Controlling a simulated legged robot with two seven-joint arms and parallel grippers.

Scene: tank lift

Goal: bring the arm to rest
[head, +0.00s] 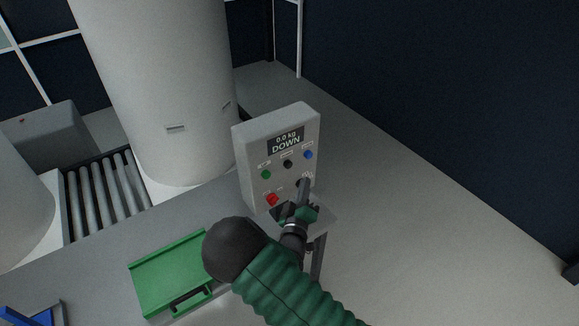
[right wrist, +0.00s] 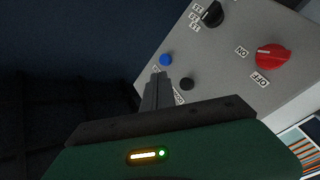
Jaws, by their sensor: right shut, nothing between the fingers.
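My right gripper (head: 303,187) is shut and empty, in front of the lower right part of the grey control box (head: 243,168). My right arm (head: 290,290) reaches in from the bottom. The display (head: 286,142) reads "0.0 kg DOWN". A red switch (right wrist: 272,57) and a black selector knob (right wrist: 212,14) show on the panel. My left gripper is not in view.
A large pale tank (head: 160,90) stands behind the box at left, near a roller conveyor (head: 105,182). A green tray-like object (head: 165,268) lies left of my arm. The floor (head: 430,240) at right is clear up to a dark wall (head: 450,90).

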